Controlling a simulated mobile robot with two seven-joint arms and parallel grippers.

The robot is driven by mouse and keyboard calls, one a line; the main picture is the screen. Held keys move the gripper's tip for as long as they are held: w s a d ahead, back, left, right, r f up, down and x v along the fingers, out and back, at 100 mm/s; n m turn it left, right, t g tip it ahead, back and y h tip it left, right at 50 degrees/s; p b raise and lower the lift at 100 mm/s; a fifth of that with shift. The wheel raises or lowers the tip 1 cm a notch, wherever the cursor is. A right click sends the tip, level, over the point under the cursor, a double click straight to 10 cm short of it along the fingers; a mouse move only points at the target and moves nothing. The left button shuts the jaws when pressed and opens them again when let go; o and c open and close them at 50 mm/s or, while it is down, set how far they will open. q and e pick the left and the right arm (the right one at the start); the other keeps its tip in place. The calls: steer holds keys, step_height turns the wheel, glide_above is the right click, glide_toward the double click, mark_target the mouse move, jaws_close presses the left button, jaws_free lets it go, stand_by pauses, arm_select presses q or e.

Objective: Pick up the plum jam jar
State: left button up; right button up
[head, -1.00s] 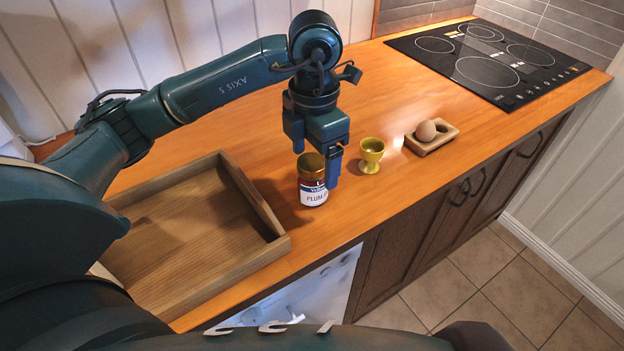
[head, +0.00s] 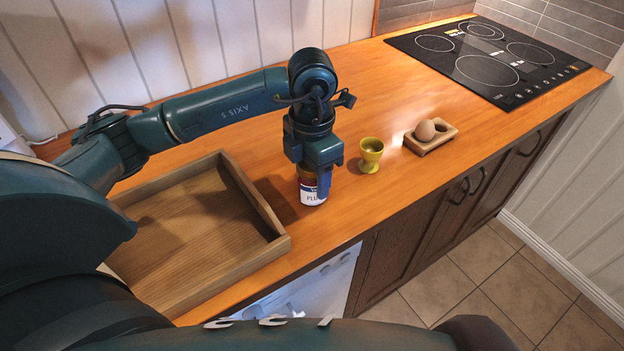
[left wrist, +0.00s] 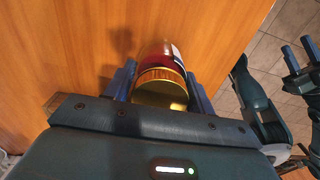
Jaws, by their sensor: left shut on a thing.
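The plum jam jar (head: 309,196) stands upright on the wooden counter, just right of the wooden tray. It has a gold lid, dark red contents and a white and blue label. My left gripper (head: 312,182) points down over it and is shut on it, hiding the lid in the head view. In the left wrist view the jar (left wrist: 160,88) sits between the two blue fingers, lid towards the camera. My right gripper (left wrist: 301,55) shows at the right edge of the left wrist view, empty, its fingers apart.
The empty wooden tray (head: 272,249) lies left of the jar. A yellow egg cup (head: 371,157) stands close on the right, then a wooden holder (head: 441,139) with a brown egg (head: 425,130). A black hob (head: 487,62) is at the back right. The counter behind the jar is clear.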

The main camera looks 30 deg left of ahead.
arm_select(q)
steer(key=c, duration=0.6)
